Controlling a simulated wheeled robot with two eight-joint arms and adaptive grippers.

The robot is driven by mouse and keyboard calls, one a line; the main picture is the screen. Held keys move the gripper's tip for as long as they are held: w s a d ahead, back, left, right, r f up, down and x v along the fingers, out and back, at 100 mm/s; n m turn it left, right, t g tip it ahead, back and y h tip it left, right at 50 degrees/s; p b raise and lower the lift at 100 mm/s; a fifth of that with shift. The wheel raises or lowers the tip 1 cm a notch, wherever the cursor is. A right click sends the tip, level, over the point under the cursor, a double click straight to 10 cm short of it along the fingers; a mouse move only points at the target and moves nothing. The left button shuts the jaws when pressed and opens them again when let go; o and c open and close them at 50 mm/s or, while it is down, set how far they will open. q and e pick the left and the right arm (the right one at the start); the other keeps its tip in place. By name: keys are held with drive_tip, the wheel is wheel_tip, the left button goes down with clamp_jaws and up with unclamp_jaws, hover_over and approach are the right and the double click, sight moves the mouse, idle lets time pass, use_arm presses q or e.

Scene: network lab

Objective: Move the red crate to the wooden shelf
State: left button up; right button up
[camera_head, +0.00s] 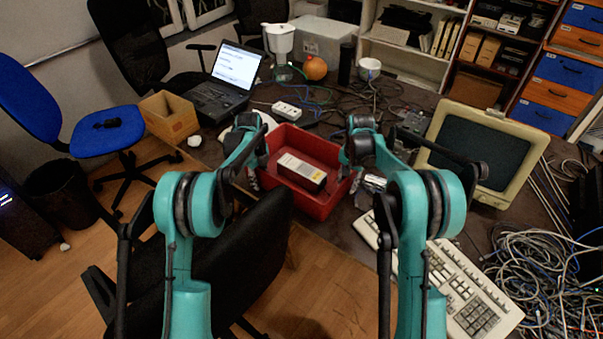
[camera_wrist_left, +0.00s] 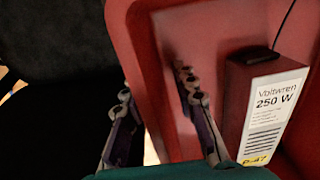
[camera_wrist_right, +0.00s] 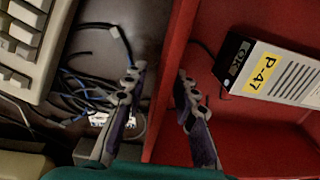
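The red crate (camera_head: 318,204) sits on the dark table in the head view, with a pale boxy power unit (camera_head: 302,171) in it. The unit's label reads 250 W in the left wrist view (camera_wrist_left: 272,115). My left gripper (camera_head: 257,178) is at the crate's left wall, one finger outside and one inside, spread apart around the rim (camera_wrist_left: 140,70). My right gripper (camera_head: 350,178) straddles the right wall (camera_wrist_right: 172,80) likewise, fingers apart. A shelf unit with brown wooden-looking shelves (camera_head: 478,66) stands at the back right.
A beige monitor (camera_head: 485,150) and keyboard (camera_head: 465,290) are right of the crate, with tangled cables (camera_head: 535,275) beyond. A laptop (camera_head: 225,85) and wooden box (camera_head: 170,117) stand at the back left. A black chair (camera_head: 235,265) is close in front of the table.

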sight(259, 173)
use_arm(q)
clamp_jaws()
use_arm(e)
clamp_jaws()
use_arm(q)
drive_tip(key=shift+r, duration=0.1)
use_arm(e)
drive_tip(key=shift+r, duration=0.1)
